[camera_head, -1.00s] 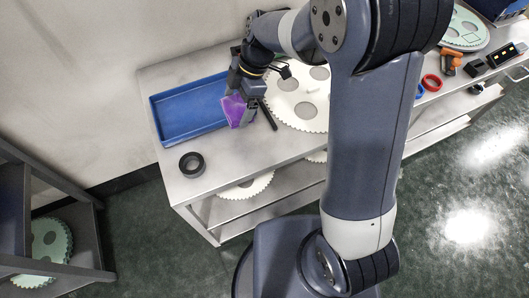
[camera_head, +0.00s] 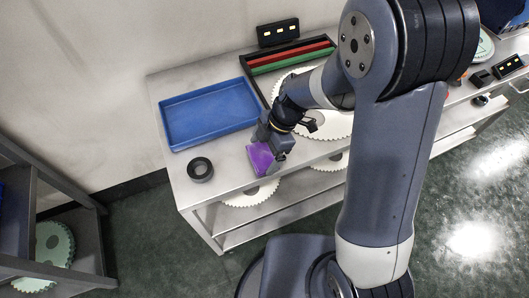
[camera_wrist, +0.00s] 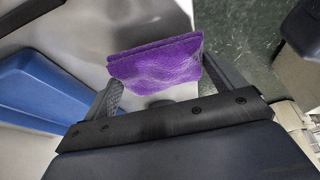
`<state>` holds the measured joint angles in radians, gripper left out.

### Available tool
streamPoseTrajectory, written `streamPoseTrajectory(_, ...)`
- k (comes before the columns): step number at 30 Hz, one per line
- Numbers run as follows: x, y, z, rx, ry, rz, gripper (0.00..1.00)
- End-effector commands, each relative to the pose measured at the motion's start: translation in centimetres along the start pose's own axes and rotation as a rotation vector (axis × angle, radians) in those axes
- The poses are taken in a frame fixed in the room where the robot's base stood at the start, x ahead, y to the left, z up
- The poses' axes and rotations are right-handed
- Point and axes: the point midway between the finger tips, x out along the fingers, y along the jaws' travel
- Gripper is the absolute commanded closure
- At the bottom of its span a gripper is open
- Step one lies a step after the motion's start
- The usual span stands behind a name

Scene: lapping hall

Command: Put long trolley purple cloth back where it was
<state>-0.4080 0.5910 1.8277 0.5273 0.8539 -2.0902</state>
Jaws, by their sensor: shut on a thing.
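The purple cloth (camera_head: 262,158) is a small folded pad. My gripper (camera_head: 269,150) is shut on it, over the front part of the long metal trolley (camera_head: 222,178). In the wrist view the purple cloth (camera_wrist: 155,65) sits between the two fingers of my gripper (camera_wrist: 160,85), with grey metal surface behind it. I cannot tell whether the cloth touches the trolley top.
A blue tray (camera_head: 207,113), empty, lies left of the gripper. A black ring (camera_head: 200,169) lies near the trolley's left front. Behind are a dark tray with red and green bars (camera_head: 290,58) and a black box (camera_head: 278,32). A large white toothed disc (camera_head: 335,124) is right.

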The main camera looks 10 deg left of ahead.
Motion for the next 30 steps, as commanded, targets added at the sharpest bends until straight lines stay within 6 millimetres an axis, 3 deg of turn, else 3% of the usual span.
streamPoseTrajectory(4, 1.6, -0.1, 0.7, 0.002, 0.0, -0.002, 0.35)
streamPoseTrajectory(16, 2.0, 0.0, 0.8, 0.0, -0.001, 0.0, 0.35)
streamPoseTrajectory(17, 1.9, 0.0, 0.8, 0.001, -0.001, 0.0, 0.08)
streamPoseTrajectory(18, 1.8, 0.0, 0.8, 0.001, -0.001, 0.0, 0.05)
streamPoseTrajectory(20, 1.8, 0.0, 0.8, 0.001, -0.001, 0.0, 0.0)
streamPoseTrajectory(30, 1.4, 0.0, 0.6, 0.001, -0.001, 0.0, 0.0)
